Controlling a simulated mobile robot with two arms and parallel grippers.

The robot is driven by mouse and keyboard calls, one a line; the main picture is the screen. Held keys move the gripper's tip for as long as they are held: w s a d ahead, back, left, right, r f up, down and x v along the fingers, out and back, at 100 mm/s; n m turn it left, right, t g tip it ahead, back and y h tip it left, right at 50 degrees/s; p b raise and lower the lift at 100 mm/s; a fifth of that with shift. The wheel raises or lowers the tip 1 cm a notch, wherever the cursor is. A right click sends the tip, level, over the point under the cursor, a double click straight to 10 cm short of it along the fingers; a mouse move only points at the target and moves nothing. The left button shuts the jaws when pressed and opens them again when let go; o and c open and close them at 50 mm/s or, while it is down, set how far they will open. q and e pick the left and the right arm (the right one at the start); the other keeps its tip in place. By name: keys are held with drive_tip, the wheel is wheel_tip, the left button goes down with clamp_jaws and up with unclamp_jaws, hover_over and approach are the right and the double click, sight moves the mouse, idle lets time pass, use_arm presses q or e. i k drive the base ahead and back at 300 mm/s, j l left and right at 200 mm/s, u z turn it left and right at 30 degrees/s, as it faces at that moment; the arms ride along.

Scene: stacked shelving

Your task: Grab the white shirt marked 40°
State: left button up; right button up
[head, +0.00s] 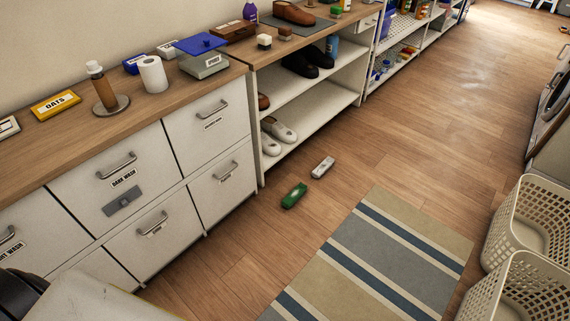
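I see no white shirt and no 40° mark anywhere in the head view. Neither of my grippers shows in the picture. Drawers with small labels line the left side, and all the drawer fronts (215,129) look shut, so their insides are hidden. Two off-white laundry baskets (528,228) stand at the lower right, and the visible part of their insides shows no shirt.
A green object (294,196) and a pale object (323,167) lie on the floor beside the shoe shelf (315,106). A striped rug (380,262) lies flat between drawers and baskets. The wooden floor (445,120) is clear toward the back.

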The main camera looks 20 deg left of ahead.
sight(327, 163)
drive_tip(key=i+u, duration=0.35)
drive_tip(key=i+l+u, duration=0.15)
drive_tip(key=i+u, duration=0.25)
drive_tip(key=i+l+u, duration=0.35)
drive_tip(key=i+j, duration=0.1)
